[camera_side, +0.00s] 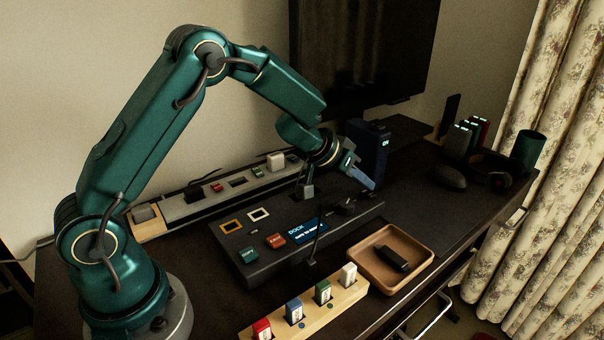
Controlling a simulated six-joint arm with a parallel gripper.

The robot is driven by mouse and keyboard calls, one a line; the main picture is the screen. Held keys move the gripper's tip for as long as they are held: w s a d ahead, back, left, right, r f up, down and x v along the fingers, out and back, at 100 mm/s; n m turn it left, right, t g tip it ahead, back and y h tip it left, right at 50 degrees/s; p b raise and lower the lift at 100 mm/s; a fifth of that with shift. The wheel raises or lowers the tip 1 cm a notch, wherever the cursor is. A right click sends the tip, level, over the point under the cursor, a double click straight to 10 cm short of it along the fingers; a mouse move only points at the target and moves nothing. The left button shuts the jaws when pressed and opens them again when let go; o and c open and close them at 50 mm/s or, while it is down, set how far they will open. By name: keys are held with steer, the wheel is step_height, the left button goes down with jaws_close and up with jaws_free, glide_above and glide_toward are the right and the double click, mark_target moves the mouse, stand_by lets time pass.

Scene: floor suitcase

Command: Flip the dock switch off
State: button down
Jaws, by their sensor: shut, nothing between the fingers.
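The dock (268,262) is a dark, low slab in the middle of the desk. It has a small lit blue screen (309,231) reading DOCK, a green button (249,255), a red button (275,241), and yellow and white square frames on top. Small black parts (346,206) stand on its right end; I cannot tell which is the switch or its position. My gripper (369,184) is shut and empty, above and just beyond the dock's right end, apart from it as far as I can see.
A dark blue box (369,150) stands close behind my gripper. A wooden tray (424,266) holds a black stick. A wooden block (341,302) with several coloured plugs lies in front. A grey strip (216,197) runs behind the dock. The desk right of the tray is mostly clear.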

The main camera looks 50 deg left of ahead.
steer(key=shift+f, duration=0.45)
steer(key=shift+d+f, duration=0.1)
